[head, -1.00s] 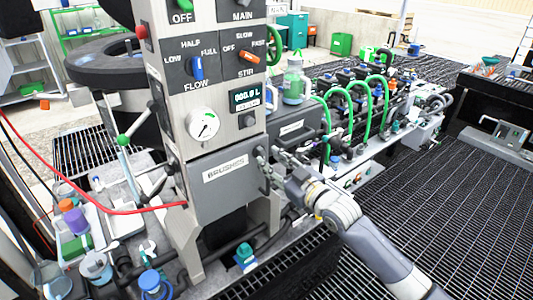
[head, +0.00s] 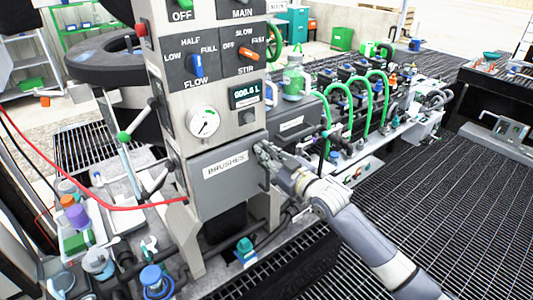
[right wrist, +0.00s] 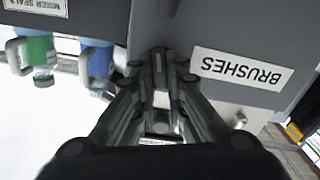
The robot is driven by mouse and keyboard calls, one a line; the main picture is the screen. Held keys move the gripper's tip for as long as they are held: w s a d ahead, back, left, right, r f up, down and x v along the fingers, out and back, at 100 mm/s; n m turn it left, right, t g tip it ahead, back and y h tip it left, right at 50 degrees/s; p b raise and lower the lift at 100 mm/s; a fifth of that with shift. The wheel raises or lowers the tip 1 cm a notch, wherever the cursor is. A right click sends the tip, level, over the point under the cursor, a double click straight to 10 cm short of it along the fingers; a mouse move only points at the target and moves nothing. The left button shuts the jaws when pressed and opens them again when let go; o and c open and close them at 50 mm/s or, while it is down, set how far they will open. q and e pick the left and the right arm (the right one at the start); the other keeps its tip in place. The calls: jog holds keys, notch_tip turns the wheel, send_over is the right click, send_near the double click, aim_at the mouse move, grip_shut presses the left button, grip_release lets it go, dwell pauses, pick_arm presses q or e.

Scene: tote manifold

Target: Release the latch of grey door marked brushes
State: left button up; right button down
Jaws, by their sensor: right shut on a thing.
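The grey door (head: 213,184) marked "BRUSHES" is on the lower front of the control column and looks closed. Its label (head: 225,165) also shows upside down in the right wrist view (right wrist: 242,68). My right gripper (head: 263,154) is at the door's right edge, where the latch is. The fingers cover most of the latch, so its position cannot be told. In the right wrist view my right gripper (right wrist: 160,62) has its fingertips close together against the door's edge, shut on the latch, which is mostly hidden between them. My left gripper is not in view.
A gauge (head: 203,122) and knobs are on the panel above the door. A red hose (head: 110,208) crosses at left. Green hoses (head: 376,95) arch over the manifold at right. Bottles and cups (head: 78,216) crowd the bench at left. Open grating (head: 440,200) lies at right.

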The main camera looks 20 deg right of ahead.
jog(key=shift+r+m+p, duration=0.1)
jog(key=shift+m+p, duration=0.25)
jog(key=shift+m, duration=1.25)
jog(key=c, duration=1.6)
grip_release()
jog(key=v, duration=1.2)
